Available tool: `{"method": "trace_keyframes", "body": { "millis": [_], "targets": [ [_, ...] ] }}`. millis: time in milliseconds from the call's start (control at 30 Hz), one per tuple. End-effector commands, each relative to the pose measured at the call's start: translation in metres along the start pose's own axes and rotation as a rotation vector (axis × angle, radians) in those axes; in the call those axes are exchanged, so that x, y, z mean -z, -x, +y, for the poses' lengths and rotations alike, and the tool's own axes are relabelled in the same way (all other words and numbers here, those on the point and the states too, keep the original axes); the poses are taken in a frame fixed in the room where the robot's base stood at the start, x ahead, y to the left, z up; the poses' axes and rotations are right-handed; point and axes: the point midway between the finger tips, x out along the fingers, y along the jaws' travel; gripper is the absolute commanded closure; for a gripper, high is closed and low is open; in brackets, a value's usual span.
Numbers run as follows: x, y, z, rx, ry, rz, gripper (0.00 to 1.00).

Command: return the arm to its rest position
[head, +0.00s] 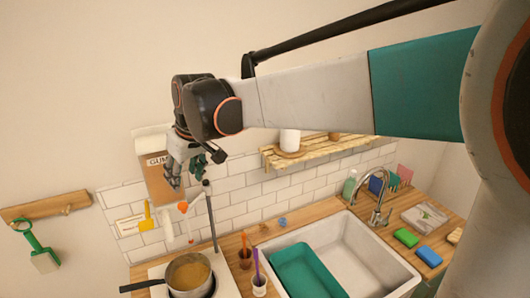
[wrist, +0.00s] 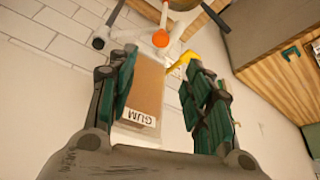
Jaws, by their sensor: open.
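My arm reaches across the head view from the right, and my gripper (head: 186,176) hangs at its end, high in front of the tiled wall. In the wrist view my gripper (wrist: 161,62) has its two teal-padded fingers spread apart. A brown box labelled GUM (head: 151,181) is just left of and partly behind the gripper in the head view. In the wrist view the GUM box (wrist: 148,86) shows between the fingers, apparently beyond them; I cannot tell whether either finger touches it.
Below are a saucepan (head: 188,274), a dark stand (head: 211,222) with an orange funnel (head: 183,207), and a white sink (head: 352,250) with a teal tub (head: 305,272). A slatted wall shelf (head: 330,148) holds a white jar (head: 290,141). The upper left wall is bare.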

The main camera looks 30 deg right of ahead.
Motion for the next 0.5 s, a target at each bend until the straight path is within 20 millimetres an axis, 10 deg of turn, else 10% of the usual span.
{"method": "trace_keyframes", "body": {
  "millis": [500],
  "targets": [
    [-0.022,-0.005,0.001,-0.01,-0.018,0.009,0.54]
  ]
}}
